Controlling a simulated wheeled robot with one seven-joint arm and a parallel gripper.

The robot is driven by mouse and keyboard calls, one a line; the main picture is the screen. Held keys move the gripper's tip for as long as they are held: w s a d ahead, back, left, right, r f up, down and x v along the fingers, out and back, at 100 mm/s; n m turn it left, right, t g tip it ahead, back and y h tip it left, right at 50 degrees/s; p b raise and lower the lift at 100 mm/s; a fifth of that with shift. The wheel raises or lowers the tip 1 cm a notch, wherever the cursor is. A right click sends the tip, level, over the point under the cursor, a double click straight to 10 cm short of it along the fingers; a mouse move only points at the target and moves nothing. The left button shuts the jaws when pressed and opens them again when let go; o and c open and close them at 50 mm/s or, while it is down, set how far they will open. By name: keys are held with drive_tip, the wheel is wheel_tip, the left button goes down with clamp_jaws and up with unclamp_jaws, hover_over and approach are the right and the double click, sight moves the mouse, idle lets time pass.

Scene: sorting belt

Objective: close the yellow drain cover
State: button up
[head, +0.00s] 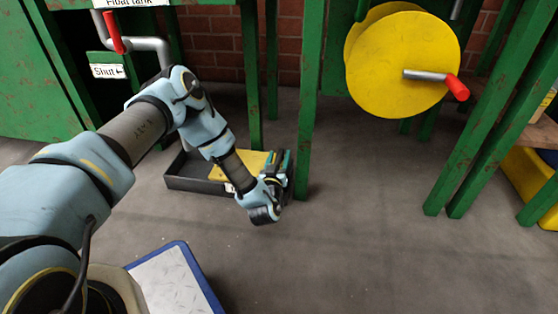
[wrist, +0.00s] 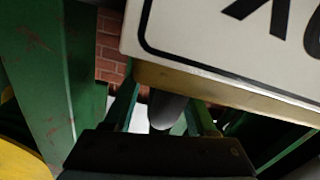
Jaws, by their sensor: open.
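The yellow drain cover (head: 245,162) shows partly behind my arm, at a low black box (head: 195,184) on the floor. My forearm hides much of it, so I cannot tell how far it stands open. My gripper (head: 281,160) is low beside the cover's right side, close to a green post. In the wrist view my gripper (wrist: 163,112) is open, with a dark grey rounded bar (wrist: 167,106) showing between its fingers. I cannot tell whether they touch it. A white sign (wrist: 225,40) with black lettering and a yellow edge fills the upper right there.
A green post (head: 308,110) stands just right of my gripper. A large yellow wheel (head: 400,65) with a red-handled crank hangs at upper right. A red lever (head: 114,32) and a "Shut" sign (head: 108,71) are at upper left. The floor (head: 350,240) in front is clear.

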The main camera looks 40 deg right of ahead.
drive_tip(key=shift+c, duration=0.3)
clamp_jaws()
idle(1.1)
